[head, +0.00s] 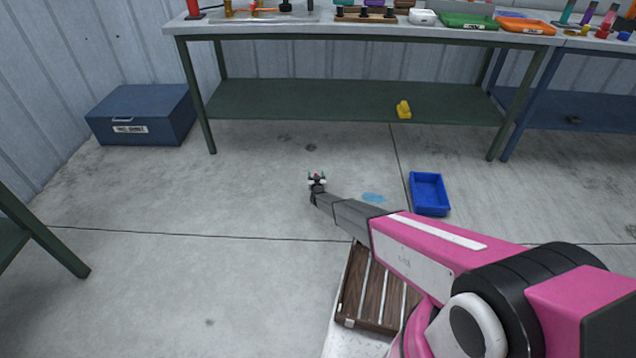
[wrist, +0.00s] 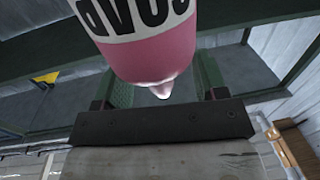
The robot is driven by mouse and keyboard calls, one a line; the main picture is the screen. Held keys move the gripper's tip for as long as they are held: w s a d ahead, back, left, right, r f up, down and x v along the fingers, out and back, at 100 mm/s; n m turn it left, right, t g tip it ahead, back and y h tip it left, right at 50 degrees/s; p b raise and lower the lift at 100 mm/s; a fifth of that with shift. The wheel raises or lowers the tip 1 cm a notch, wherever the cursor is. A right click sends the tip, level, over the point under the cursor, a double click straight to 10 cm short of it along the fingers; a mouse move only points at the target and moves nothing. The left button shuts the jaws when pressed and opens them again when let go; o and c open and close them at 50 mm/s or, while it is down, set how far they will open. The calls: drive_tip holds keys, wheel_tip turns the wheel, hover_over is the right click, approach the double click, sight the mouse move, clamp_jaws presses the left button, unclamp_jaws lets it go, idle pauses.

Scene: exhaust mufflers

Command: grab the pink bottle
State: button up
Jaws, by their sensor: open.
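A pink bottle (wrist: 155,60) with a white band and large black letters fills the upper middle of the wrist view, close to the camera. Its pale tip points down toward the dark palm bar of my gripper (wrist: 160,88). The green finger pads stand apart, one at each side of the bottle's lower end. I cannot tell whether either finger touches it. In the head view my gripper (head: 317,180) is small, at the far end of my outstretched arm, and I cannot make out this bottle there.
A green workbench (head: 350,40) with tools and trays on top stands ahead; a yellow object (head: 403,109) lies on its lower shelf. A blue bin (head: 430,193) is on the floor, right of my gripper. A blue toolbox (head: 140,113) stands left. The floor left of my arm is clear.

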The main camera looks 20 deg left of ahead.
clamp_jaws()
drive_tip(key=shift+f, duration=0.1)
idle(0.4)
